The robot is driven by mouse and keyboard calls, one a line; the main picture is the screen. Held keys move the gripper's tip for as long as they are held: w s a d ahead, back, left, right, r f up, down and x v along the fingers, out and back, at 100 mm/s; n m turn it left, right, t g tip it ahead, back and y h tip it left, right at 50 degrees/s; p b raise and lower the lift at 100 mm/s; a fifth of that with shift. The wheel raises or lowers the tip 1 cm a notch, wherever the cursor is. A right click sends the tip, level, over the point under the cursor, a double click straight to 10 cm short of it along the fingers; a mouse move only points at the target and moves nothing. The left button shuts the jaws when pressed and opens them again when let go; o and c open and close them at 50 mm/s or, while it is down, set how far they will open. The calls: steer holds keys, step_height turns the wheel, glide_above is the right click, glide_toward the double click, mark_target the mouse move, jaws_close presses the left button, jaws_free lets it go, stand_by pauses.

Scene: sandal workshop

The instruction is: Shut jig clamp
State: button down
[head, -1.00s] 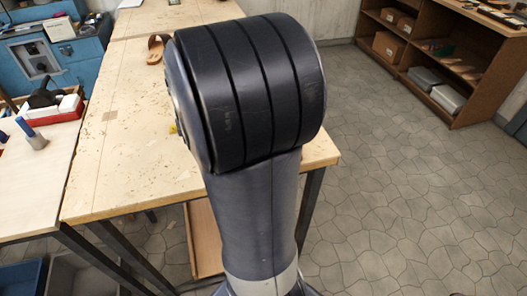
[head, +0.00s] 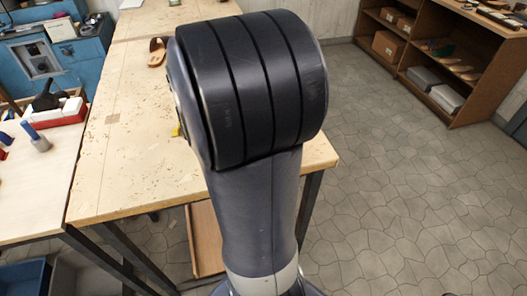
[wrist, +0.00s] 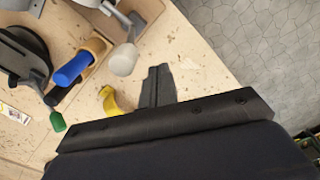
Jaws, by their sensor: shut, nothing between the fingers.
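In the wrist view, a grey metal fitting with an arm and a pale rounded knob (wrist: 123,59) stands at the top of the bench; it looks like the jig clamp. I cannot tell how far its lever is swung. My gripper (wrist: 158,75) is shut and empty, its dark fingers pointing up the picture, just below and right of the knob. I cannot tell whether they touch it. In the head view my arm hides the gripper and the clamp.
A yellow piece (wrist: 116,102), a blue-handled tool (wrist: 72,68), a green piece (wrist: 57,121) and a black round object (wrist: 20,58) lie near the fingers. In the head view, a sandal (head: 157,52) lies farther back on the bench (head: 120,150). Open floor (head: 400,200) lies to the right.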

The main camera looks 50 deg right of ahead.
steer(key=r+p, duration=0.2)
steer(key=r, duration=0.1)
steer(key=r+p, duration=0.1)
steer(key=r, duration=0.1)
steer(key=shift+w+a+p, duration=0.25)
steer(key=shift+a+p, duration=0.1)
steer(key=shift+p, duration=0.05)
step_height(320, 180, down, 8)
steer(key=b, duration=0.7)
steer(key=shift+s+d+r, duration=0.15)
steer(key=shift+d+r, duration=0.05)
